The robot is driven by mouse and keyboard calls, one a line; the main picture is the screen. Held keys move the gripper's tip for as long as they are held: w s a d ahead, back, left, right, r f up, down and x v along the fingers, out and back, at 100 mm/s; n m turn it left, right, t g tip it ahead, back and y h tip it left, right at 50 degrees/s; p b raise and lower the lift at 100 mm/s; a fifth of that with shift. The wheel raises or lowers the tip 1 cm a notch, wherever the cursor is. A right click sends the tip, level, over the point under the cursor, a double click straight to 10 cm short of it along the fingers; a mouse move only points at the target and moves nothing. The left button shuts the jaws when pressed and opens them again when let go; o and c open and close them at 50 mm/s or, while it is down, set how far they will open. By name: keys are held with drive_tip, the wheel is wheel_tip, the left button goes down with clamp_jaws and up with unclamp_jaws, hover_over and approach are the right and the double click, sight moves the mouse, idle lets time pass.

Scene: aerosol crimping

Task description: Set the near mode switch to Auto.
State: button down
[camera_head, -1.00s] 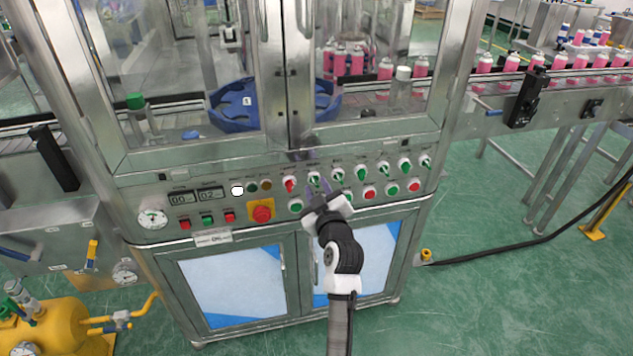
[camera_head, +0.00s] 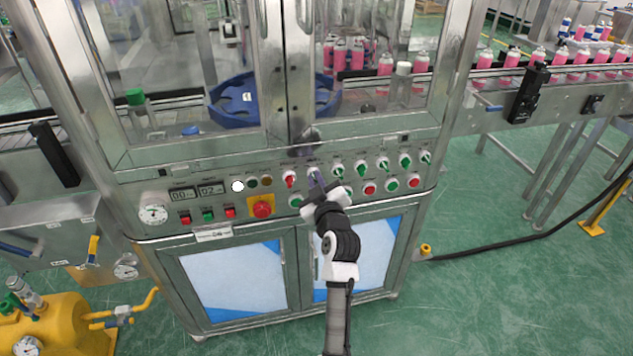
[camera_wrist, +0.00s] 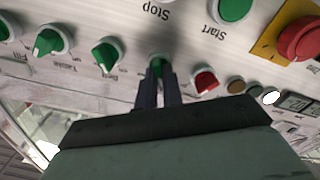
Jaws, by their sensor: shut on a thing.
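A row of rotary selector switches runs along the control panel. My gripper (camera_head: 317,179) is at the green switch just right of the red one (camera_head: 289,178). In the wrist view, upside down to the panel, my two dark fingers (camera_wrist: 157,85) are shut on that green switch knob (camera_wrist: 157,62), one on each side. The fingers hide most of the knob and its label, so I cannot read its position or name. Beside it in the wrist view are the red switch (camera_wrist: 205,80) and another green switch (camera_wrist: 106,55).
Below the row are push buttons, including a green one (camera_head: 391,184) and a red one (camera_head: 369,188). A red emergency stop on a yellow plate (camera_head: 261,207) is to the left. A glazed guard (camera_head: 195,70) stands above the panel.

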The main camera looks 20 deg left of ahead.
drive_tip(key=shift+m, duration=0.3)
drive_tip(key=m+p, duration=0.2)
drive_tip(key=m, duration=0.9)
drive_tip(key=shift+w+d, duration=0.1)
drive_tip(key=shift+d, duration=0.05)
drive_tip(key=shift+m, duration=0.3)
drive_tip(key=c, duration=1.5)
unclamp_jaws()
drive_tip(key=shift+c, duration=0.2)
